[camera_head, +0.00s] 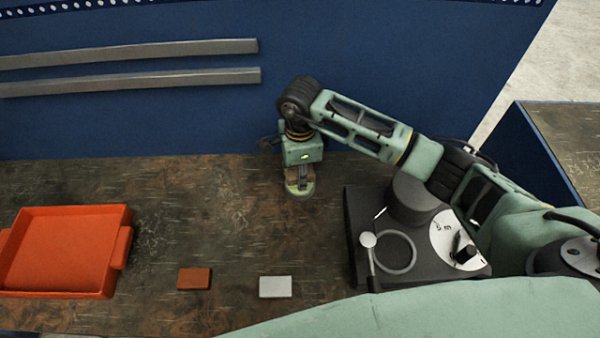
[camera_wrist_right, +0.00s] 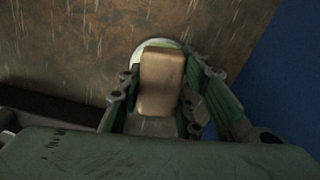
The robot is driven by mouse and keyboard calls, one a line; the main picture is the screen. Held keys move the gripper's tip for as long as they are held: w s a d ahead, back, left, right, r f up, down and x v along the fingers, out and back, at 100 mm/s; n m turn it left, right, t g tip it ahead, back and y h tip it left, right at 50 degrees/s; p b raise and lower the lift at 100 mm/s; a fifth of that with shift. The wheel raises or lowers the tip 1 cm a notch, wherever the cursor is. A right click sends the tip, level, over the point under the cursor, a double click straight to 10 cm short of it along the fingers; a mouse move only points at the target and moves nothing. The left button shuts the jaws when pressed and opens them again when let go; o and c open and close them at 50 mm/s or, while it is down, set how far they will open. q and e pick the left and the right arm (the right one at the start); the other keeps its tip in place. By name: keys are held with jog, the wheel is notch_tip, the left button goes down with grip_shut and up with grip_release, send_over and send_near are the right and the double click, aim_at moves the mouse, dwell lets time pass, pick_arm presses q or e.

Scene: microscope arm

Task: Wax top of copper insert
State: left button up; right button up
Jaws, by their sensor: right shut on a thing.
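My right gripper (camera_head: 300,180) points down over the far part of the bench. It also shows in the right wrist view (camera_wrist_right: 165,95), its fingers closed on the sides of a copper-coloured block (camera_wrist_right: 162,82), likely the copper insert. Just under or beyond the block is a round pale disc with a yellow-green rim (camera_head: 300,192), mostly hidden by the gripper and block. I cannot tell whether the block touches the disc. My left gripper is not in view.
An orange-red tray (camera_head: 122,215) stands at the left. A reddish-brown block (camera_head: 194,278) and a pale grey block (camera_head: 275,287) lie at the front. A dark machine with a dial (camera_head: 352,225) stands right. A blue panel (camera_head: 200,120) with metal rails (camera_head: 130,80) rises behind.

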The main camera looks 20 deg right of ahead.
jog(key=shift+r+p, duration=1.4)
jog(key=shift+r, duration=1.7)
jog(key=shift+s+d+r+n, duration=0.15)
jog(key=shift+r+n, duration=0.2)
jog(key=shift+n, duration=0.25)
jog(key=s+d+r+n+b, duration=0.2)
jog(key=s+n, duration=0.4)
jog(key=n, duration=0.3)
jog(key=s+d+r+n+b, duration=0.1)
jog(key=s+r+n+b, duration=0.2)
jog(key=s+n, duration=0.4)
jog(key=shift+s+d+r+n, duration=0.35)
jog(key=shift+r+n, duration=0.4)
jog(key=shift+n, duration=0.25)
jog(key=shift+w, duration=0.15)
